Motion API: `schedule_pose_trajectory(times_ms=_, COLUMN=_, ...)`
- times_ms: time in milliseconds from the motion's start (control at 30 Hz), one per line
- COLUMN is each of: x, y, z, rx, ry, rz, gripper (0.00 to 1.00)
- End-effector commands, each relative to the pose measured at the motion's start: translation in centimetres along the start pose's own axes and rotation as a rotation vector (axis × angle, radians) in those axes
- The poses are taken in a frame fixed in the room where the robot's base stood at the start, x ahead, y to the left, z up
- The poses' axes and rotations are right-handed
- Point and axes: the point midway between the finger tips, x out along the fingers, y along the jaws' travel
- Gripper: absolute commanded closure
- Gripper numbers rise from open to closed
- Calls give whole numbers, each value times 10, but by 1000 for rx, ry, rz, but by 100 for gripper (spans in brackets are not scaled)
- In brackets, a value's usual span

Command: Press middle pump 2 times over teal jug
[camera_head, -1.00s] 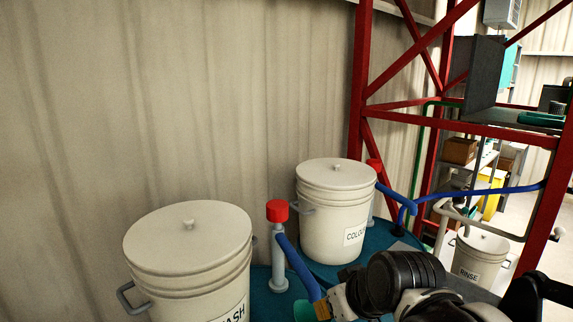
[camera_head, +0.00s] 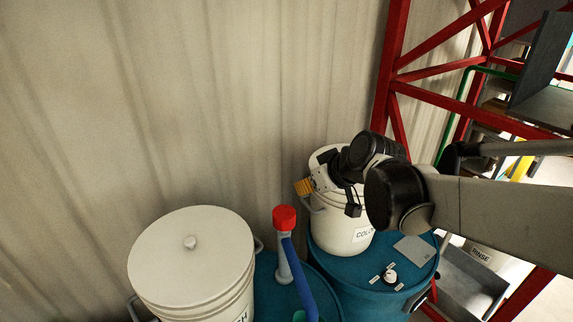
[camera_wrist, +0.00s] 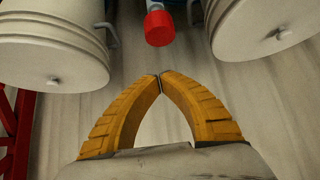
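A pump with a red head (camera_head: 284,218), a pale post and a blue spout stands between two white lidded buckets. Its red head also shows in the wrist view (camera_wrist: 159,27), beyond my fingertips. My gripper (camera_head: 304,187) has yellow fingers and is up beside the far bucket, higher in the picture than the pump head and apart from it. In the wrist view its fingertips (camera_wrist: 159,76) meet with nothing between them. A small teal piece (camera_head: 299,316) shows at the bottom edge under the spout; I cannot tell whether it is the teal jug.
The near bucket (camera_head: 190,260) and the far bucket (camera_head: 340,222), labelled COLO..., flank the pump. Blue drums (camera_head: 365,295) stand below. A grey plate (camera_head: 414,250) and a small knob lie on one. A red frame (camera_head: 392,70) rises at right; a corrugated wall is behind.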

Motion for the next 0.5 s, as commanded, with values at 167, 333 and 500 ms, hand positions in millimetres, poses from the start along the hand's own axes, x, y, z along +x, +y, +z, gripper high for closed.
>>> schedule_pose_trajectory(times_ms=167, x=0, y=0, z=1, rx=1, ry=-1, rz=0, gripper=100)
schedule_pose_trajectory(times_ms=333, x=11, y=0, z=0, rx=0, ry=-1, rz=0, gripper=100)
schedule_pose_trajectory(times_ms=500, x=40, y=0, z=0, rx=-1, ry=-1, rz=-1, gripper=100)
